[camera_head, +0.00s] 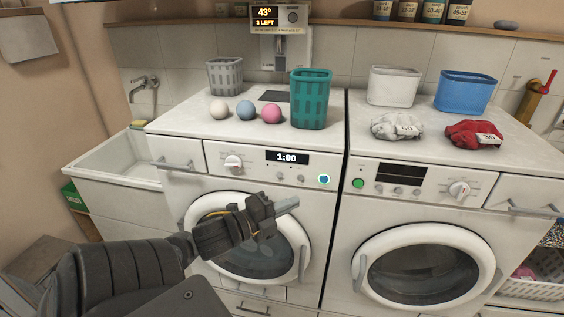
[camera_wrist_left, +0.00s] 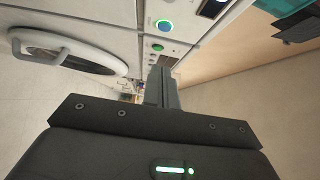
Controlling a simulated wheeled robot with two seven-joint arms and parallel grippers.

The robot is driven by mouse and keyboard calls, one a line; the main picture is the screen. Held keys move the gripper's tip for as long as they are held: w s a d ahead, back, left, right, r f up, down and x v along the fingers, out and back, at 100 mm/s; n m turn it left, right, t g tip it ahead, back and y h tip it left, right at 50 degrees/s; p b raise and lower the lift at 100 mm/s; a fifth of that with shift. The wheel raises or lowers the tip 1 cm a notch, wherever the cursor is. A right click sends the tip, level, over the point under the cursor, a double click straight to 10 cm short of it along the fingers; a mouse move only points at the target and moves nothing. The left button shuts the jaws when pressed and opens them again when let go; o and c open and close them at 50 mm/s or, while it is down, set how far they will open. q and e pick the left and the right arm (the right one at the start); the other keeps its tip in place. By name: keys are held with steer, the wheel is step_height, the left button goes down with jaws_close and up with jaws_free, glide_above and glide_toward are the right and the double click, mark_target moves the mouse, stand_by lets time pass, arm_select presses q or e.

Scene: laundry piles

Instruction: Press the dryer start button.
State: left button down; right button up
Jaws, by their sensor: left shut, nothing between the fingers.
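Two white front-loading machines stand side by side; no label tells me which is the dryer. The left machine (camera_head: 220,172) has a lit display (camera_head: 287,157) reading 1:00 and a round blue button (camera_head: 323,179) with a pale ring. The right machine (camera_head: 345,215) has a dark display (camera_head: 400,174) and a green button (camera_head: 358,183). My left gripper (camera_head: 288,205) is shut and empty, in front of the left machine, below and left of the blue button. In the left wrist view the blue button (camera_wrist_left: 163,26) and green button (camera_wrist_left: 157,47) show beyond the shut fingers (camera_wrist_left: 161,86).
On top stand a grey basket (camera_head: 225,77), a teal basket (camera_head: 311,100), a white bin (camera_head: 394,87) and a blue bin (camera_head: 464,93). Three balls (camera_head: 246,110) and white (camera_head: 396,126) and red (camera_head: 474,134) cloth bundles lie there. A sink (camera_head: 125,160) is at left.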

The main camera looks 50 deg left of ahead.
arm_select(q)
steer(key=shift+s, duration=1.05)
steer(key=shift+a, duration=0.15)
